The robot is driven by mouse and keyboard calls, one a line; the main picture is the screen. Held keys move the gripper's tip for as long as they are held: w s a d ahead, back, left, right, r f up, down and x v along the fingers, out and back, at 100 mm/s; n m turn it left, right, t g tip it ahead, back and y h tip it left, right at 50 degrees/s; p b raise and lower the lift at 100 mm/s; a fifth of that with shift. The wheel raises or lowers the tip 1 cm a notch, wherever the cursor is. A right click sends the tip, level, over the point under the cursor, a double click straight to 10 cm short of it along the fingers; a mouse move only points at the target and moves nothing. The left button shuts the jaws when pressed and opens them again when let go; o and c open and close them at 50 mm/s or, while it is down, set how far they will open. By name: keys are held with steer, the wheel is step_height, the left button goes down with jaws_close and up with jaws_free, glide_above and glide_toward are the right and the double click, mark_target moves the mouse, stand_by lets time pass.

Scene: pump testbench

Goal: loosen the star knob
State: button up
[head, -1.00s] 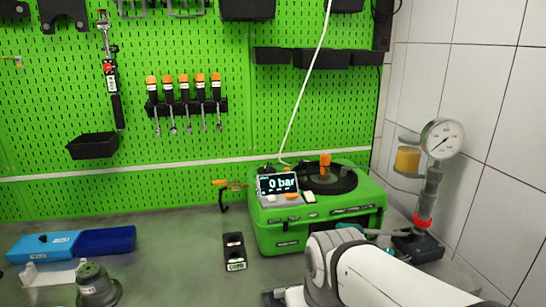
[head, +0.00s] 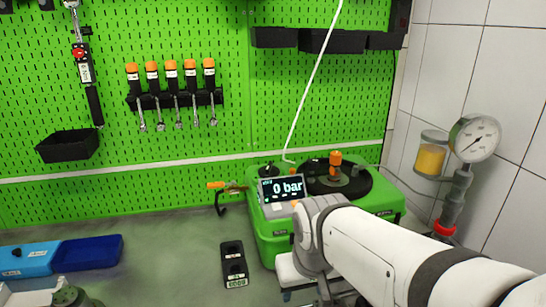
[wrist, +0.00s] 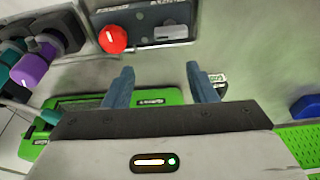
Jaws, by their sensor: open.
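No star-shaped knob shows clearly enough to be sure of. An orange upright knob (head: 335,165) stands on a black disc on top of the green test case (head: 270,245); its shape is too small to tell. In the wrist view a round red knob (wrist: 112,39) sits at the left end of a grey plate-like block (wrist: 160,28). My gripper (wrist: 160,70) is open and empty, its blue-grey fingers apart and short of that block in the picture. The fingertips are not visible in the head view, where my arm covers the case's front right.
The display (head: 282,188) reads 0 bar. A gauge stand (head: 475,138) is at the right by the tiled wall. A small black box (head: 234,265) and a blue tray (head: 90,251) lie on the bench. Purple and teal parts (wrist: 33,70) crowd the wrist view's left.

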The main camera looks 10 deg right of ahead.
steer(key=w+d+r+m+p, duration=0.1)
steer(key=w+r, duration=0.2)
steer(key=w, duration=0.2)
steer(key=w+d+r+m+p, duration=0.1)
steer(key=w+d+r, duration=0.1)
steer(key=w+r, duration=0.2)
steer(key=w+d+r+h+p, duration=0.1)
steer(key=w+d+r, duration=0.1)
steer(key=w+r, duration=0.2)
steer(key=shift+w+d+r+m+t, duration=0.1)
steer(key=shift+w+m+t, duration=0.1)
steer(key=shift+w, duration=0.65)
steer(key=shift+w+d+m+t, duration=0.1)
steer(key=shift+w+m, duration=0.1)
steer(key=shift+w, duration=0.6)
steer(key=m+h+p, duration=0.1)
steer(key=m+p, duration=0.1)
steer(key=m, duration=0.1)
glide_toward(313, 161)
steer(key=f, duration=0.1)
steer(key=shift+t, duration=0.3)
steer(key=x, duration=0.8)
steer(key=shift+p, duration=0.35)
steer(key=shift+c, duration=0.3)
